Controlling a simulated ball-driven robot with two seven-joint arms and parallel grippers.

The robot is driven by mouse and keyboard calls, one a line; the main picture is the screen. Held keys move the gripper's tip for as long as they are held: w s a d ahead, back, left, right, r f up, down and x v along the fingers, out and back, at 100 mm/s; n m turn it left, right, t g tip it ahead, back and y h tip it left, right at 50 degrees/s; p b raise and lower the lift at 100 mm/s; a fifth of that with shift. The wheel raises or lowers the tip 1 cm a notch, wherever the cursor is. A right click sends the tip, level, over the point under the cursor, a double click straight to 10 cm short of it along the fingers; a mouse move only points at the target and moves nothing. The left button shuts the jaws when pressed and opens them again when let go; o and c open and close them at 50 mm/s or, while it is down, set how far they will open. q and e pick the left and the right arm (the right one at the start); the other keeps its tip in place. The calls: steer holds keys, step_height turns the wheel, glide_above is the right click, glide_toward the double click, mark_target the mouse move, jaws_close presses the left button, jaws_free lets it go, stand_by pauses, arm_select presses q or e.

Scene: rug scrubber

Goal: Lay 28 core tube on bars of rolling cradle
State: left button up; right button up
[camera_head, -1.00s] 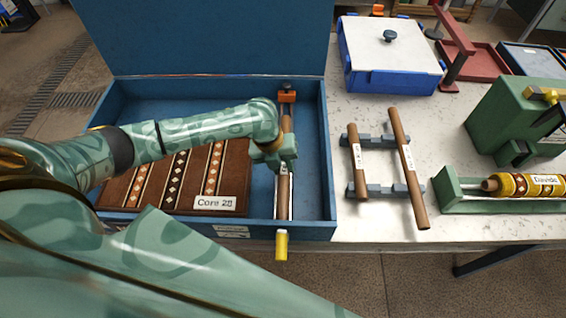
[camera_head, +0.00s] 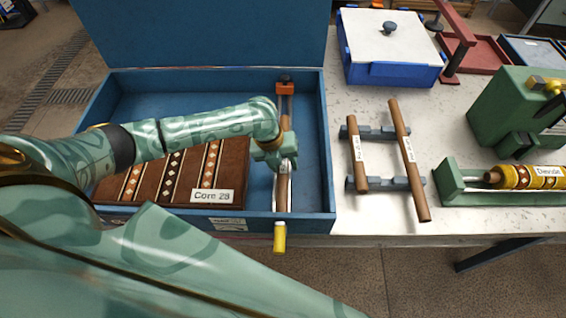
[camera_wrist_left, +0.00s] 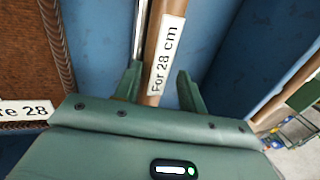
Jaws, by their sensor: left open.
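The brown core tube (camera_head: 285,107) labelled "For 28 cm" lies lengthwise in the right part of the blue box. In the left wrist view the tube (camera_wrist_left: 166,55) passes between my open fingers (camera_wrist_left: 158,88), with a finger on each side. My left gripper (camera_head: 278,158) is low over the tube's middle in the head view. My right gripper is out of view.
A brown patterned panel labelled "Core 28" (camera_head: 213,196) lies left of the tube in the blue box (camera_head: 326,150). To the right, two brown tubes (camera_head: 358,160) lie on a blue-grey rack (camera_head: 385,184). A green stand (camera_head: 449,180) holds a yellow roll (camera_head: 520,177).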

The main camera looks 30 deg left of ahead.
arm_select(q)
steer(key=shift+s+a+f, duration=0.35)
steer(key=shift+s+f, duration=0.1)
steer(key=shift+f, duration=0.2)
steer(key=shift+r, duration=0.2)
steer(key=w+d+p+v, duration=0.1)
steer(key=p+v, duration=0.3)
steer(key=v, duration=1.3)
steer(key=shift+r, duration=0.1)
